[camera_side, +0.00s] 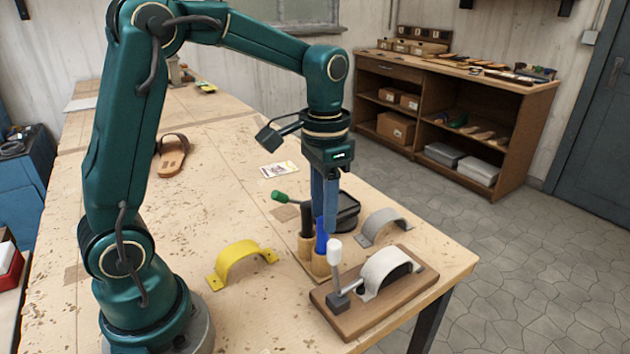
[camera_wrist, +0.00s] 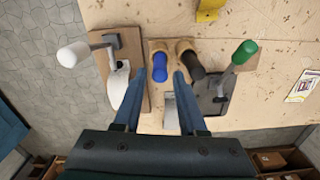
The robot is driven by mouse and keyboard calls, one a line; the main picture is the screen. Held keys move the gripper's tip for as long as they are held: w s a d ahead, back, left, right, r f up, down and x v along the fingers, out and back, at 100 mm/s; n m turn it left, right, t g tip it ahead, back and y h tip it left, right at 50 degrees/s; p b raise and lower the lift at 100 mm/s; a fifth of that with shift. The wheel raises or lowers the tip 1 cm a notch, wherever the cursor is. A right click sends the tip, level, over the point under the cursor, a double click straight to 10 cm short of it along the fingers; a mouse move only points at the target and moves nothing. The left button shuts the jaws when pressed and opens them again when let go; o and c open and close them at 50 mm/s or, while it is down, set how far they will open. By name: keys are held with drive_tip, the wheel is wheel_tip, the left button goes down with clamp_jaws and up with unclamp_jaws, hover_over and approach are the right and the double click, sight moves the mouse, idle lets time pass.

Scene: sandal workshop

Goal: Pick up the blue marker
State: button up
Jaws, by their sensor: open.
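The blue marker (camera_side: 321,236) stands upright in a light wooden holder (camera_side: 320,266) near the front of the bench. A black marker (camera_side: 306,218) stands right beside it. My gripper (camera_side: 325,222) points down over the holder, with its blue fingers apart and empty. In the wrist view the blue marker (camera_wrist: 160,67) appears between the two fingertips (camera_wrist: 160,74), and the black marker (camera_wrist: 193,63) lies just outside the right finger. I cannot tell whether a finger touches either marker. In the side view the fingers partly hide the area behind the markers.
A wooden board (camera_side: 372,312) with a white-handled lever (camera_side: 334,255) stands close on the right. A green-handled clamp (camera_side: 285,197), a grey arch (camera_side: 385,223) and a yellow arch (camera_side: 240,258) are around. The bench farther back, near the sandal (camera_side: 172,155), is mostly clear.

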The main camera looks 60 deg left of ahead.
sight(323, 234)
drive_tip(key=shift+f, duration=2.6)
clamp_jaws()
